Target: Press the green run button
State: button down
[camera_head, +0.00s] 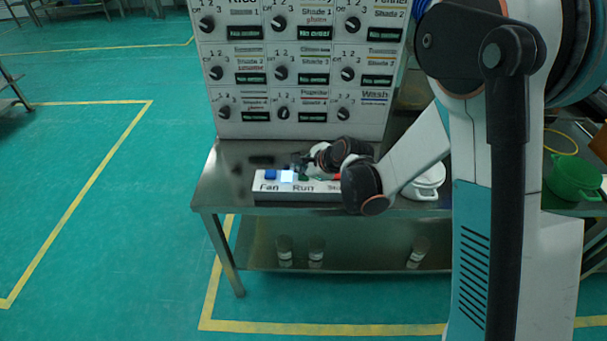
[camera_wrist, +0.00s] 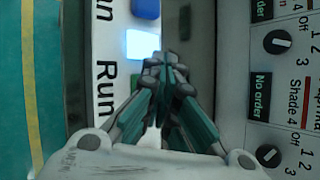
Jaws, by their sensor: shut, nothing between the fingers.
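The green run button (camera_head: 304,177) shows as a small dark green patch on the white control box (camera_head: 268,188), above the "Run" label and partly hidden by my gripper. My gripper (camera_head: 299,165) is at the back edge of the box, close to the button; I cannot tell whether it touches. In the wrist view, my gripper (camera_wrist: 165,58) has its fingertips together with nothing between them. They lie beside a bright, lit square (camera_wrist: 143,45).
A blue fan button (camera_head: 270,174) sits left of the lit square. A red part (camera_head: 337,176) shows farther right. A white pot (camera_head: 427,182) and a green pot (camera_head: 575,178) stand right.

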aim_at(302, 177)
jog(key=shift+r, duration=0.1)
jog(key=shift+r+p, duration=0.55)
jog(key=shift+r, duration=0.3)
jog(key=shift+r+p, duration=1.6)
jog(key=shift+r, duration=0.9)
